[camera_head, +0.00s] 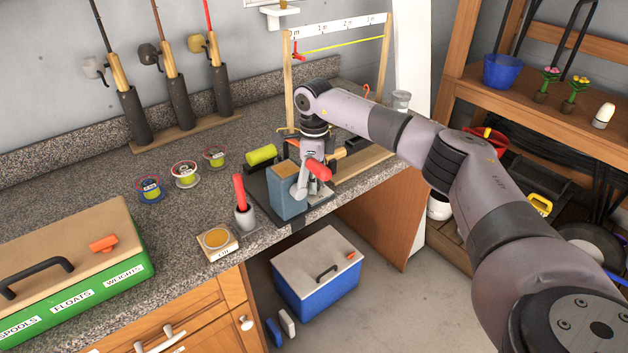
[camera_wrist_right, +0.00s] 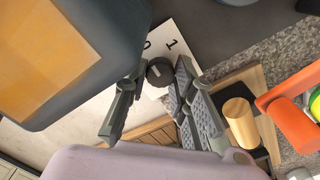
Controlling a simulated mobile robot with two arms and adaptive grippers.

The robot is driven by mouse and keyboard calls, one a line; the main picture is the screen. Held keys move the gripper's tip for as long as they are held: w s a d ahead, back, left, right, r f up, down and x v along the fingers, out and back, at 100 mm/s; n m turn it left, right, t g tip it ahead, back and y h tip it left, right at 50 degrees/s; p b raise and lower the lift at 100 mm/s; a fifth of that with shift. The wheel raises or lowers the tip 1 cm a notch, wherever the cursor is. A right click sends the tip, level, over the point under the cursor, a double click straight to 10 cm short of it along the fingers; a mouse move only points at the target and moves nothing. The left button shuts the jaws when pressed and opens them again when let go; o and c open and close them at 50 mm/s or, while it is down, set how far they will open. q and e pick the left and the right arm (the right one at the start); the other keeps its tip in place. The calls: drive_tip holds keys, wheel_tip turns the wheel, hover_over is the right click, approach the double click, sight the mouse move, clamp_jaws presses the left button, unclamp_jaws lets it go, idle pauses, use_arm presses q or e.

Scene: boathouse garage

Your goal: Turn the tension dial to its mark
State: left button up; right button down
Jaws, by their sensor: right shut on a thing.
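The tension dial (camera_wrist_right: 159,71) is a small dark round knob on a white plate (camera_wrist_right: 176,38) in the right wrist view. The figures 0 and 1 show on the plate beyond it. A short pale line shows on the knob; I cannot tell which mark it meets. My right gripper (camera_wrist_right: 162,76) has its two fingertips on either side of the knob and is shut on it. In the head view the gripper (camera_head: 312,147) points down behind the blue-grey block (camera_head: 287,192), and the dial is hidden there. My left gripper is not in view.
A crank with a red handle (camera_head: 318,170) stands close beside the gripper. A yellow-green spool (camera_head: 261,155) lies behind the block. The bench's front edge is near.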

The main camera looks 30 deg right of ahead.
drive_tip(key=shift+r, duration=0.1)
idle(0.3)
drive_tip(key=c, duration=1.3)
unclamp_jaws()
wheel_tip(320, 180, up, 12)
drive_tip(key=shift+f, duration=0.1)
